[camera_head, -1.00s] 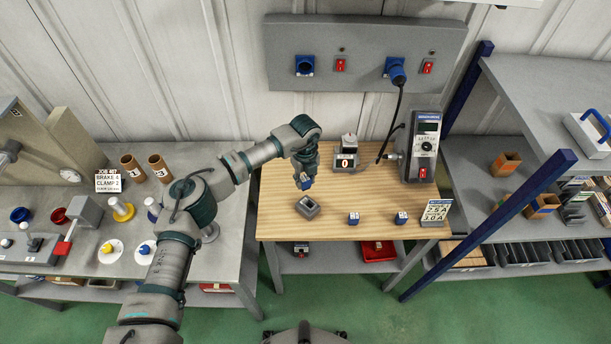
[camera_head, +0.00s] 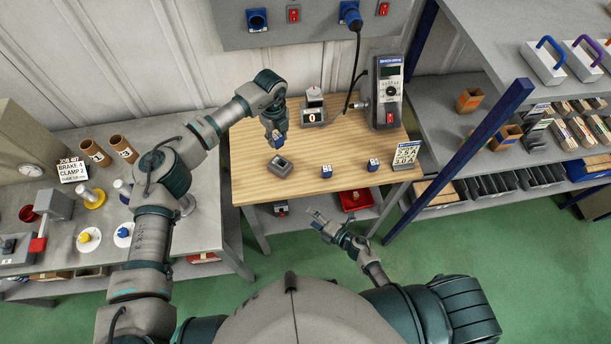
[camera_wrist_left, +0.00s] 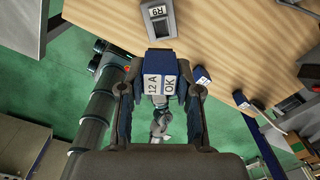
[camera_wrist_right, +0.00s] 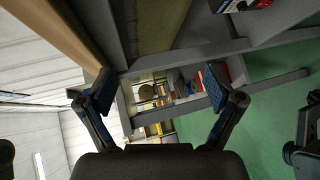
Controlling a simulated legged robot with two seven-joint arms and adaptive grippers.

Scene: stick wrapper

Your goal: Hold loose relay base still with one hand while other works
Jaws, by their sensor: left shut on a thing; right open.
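The grey relay base (camera_head: 280,166) sits loose on the wooden bench top (camera_head: 250,185), near its front left. In the left wrist view the base (camera_wrist_left: 159,20) shows an R9 label. My left gripper (camera_head: 278,137) is shut on a blue relay (camera_wrist_left: 160,78) marked 12 A OK and holds it above and behind the base, apart from it. Two more blue relays, one nearer the middle (camera_head: 326,170) and one to the right (camera_head: 373,164), stand on the bench. My right gripper (camera_head: 318,215) is open and empty in front of the bench's front edge; its spread fingers (camera_wrist_right: 155,88) show in the right wrist view.
A tester (camera_head: 386,92) with a dial and a small box reading 0 (camera_head: 312,112) stand at the back. A rating card (camera_head: 406,155) stands at the right edge. A red tray (camera_head: 356,199) is on the shelf below. A blue post (camera_head: 460,158) rises at right.

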